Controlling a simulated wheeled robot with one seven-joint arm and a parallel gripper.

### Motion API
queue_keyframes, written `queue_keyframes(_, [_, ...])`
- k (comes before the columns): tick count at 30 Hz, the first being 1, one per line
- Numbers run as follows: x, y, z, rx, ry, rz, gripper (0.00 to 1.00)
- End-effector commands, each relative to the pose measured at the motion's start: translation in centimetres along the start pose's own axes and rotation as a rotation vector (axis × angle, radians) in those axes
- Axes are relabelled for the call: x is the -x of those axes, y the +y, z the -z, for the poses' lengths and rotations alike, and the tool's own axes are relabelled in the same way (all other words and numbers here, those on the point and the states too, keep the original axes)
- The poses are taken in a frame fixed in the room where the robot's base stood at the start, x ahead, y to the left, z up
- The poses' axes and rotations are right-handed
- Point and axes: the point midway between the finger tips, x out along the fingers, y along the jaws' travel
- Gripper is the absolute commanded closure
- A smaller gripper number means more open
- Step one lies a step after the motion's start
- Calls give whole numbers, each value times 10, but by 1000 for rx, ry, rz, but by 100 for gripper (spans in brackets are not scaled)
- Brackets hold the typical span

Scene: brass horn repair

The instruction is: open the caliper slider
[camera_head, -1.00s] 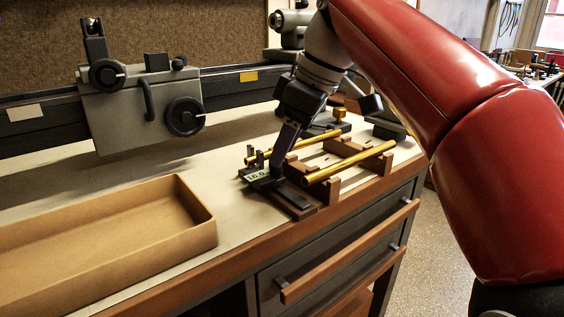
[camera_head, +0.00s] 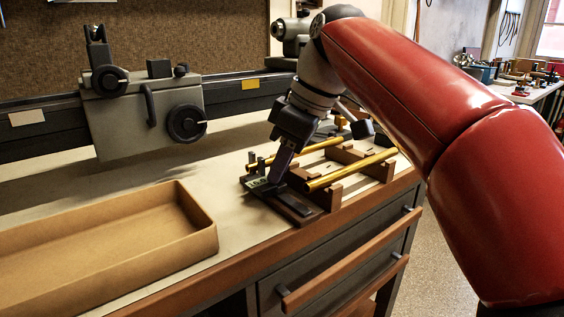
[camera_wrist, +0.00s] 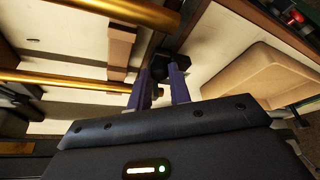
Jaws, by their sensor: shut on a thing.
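The caliper (camera_head: 292,204) is dark and lies on a wooden block at the bench's front edge. Its slider carries a pale greenish display (camera_head: 257,184), now partly covered, with digits too blurred to read. My gripper (camera_head: 274,179) reaches down over the slider from above. In the wrist view its two purple fingers (camera_wrist: 162,90) close on the dark caliper slider (camera_wrist: 158,66), and much of the slider is hidden between and behind them. The caliper's upright jaws (camera_head: 256,161) stand at the left end, close to my gripper. The gap between the jaws is hard to judge.
Brass tubes (camera_head: 350,170) rest on wooden supports just right of the caliper. An open cardboard-brown tray (camera_head: 205,240) stands at the front left. A grey carriage with knobs (camera_head: 130,125) sits on a rail behind. Bare bench top lies between tray and caliper.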

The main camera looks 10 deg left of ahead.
Motion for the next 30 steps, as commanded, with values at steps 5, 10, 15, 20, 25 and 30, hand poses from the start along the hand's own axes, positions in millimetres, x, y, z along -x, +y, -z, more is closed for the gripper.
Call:
queue_keyframes(5, [2, -4, -6, -1, 1, -2, 100])
queue_keyframes(10, [8, -15, -22, -3, 1, -2, 100])
queue_keyframes(15, [9, -15, -21, -1, 1, -1, 100])
queue_keyframes(20, [9, -15, -21, -1, 1, -1, 69])
queue_keyframes(25, [9, -15, -21, 0, 0, 0, 59])
queue_keyframes(30, [9, -15, -21, 0, 0, 0, 59])
